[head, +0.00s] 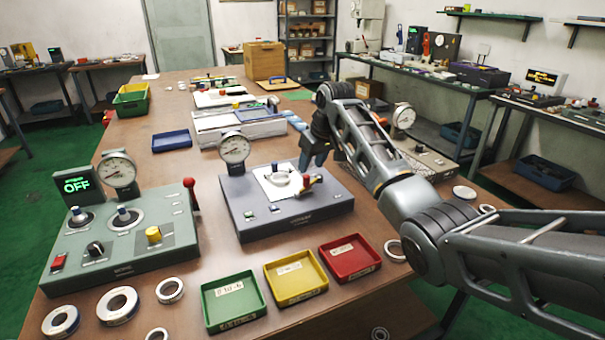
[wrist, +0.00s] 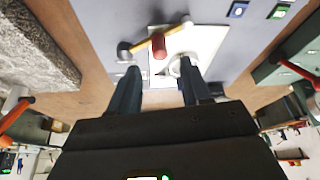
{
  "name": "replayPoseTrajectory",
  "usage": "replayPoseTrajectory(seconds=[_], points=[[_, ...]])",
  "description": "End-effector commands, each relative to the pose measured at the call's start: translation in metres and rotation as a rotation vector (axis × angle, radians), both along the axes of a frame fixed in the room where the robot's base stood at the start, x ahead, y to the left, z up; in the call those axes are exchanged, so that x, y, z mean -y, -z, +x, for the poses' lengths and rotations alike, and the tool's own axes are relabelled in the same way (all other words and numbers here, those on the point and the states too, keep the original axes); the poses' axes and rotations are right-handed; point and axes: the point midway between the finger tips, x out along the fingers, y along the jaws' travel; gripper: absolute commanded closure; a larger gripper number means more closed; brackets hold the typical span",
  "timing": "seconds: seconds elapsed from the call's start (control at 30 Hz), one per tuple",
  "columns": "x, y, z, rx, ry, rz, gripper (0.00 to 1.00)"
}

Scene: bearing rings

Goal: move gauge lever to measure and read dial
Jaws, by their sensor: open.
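The gauge (head: 285,212) is a grey-blue box on the table with a round dial (head: 234,148) standing at its back left. The dial face is too small to read. A metal ring (head: 281,177) lies on its white plate (head: 268,190). The gauge lever (head: 312,182), with a red knob, crosses beside the ring; it also shows in the wrist view (wrist: 159,46). My gripper (head: 312,161) is open and empty, above the back right part of the gauge. In the wrist view its fingertips (wrist: 160,68) are spread, with the red knob just beyond them.
A green machine (head: 125,255) with a dial and an OFF display stands at left. Green (head: 233,300), yellow (head: 296,277) and red (head: 349,258) trays sit in front. Several loose rings lie along the front edge.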

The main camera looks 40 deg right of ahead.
Motion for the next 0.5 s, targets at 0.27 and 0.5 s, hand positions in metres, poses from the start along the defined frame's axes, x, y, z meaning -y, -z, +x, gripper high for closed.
replayPoseTrajectory(seconds=[0.27, 0.5], points=[[0.001, 0.039, 0.016, -0.002, 0.001, 0.001, 0.52], [0.002, 0.056, 0.023, 0.0, 0.001, -0.001, 0.52]])
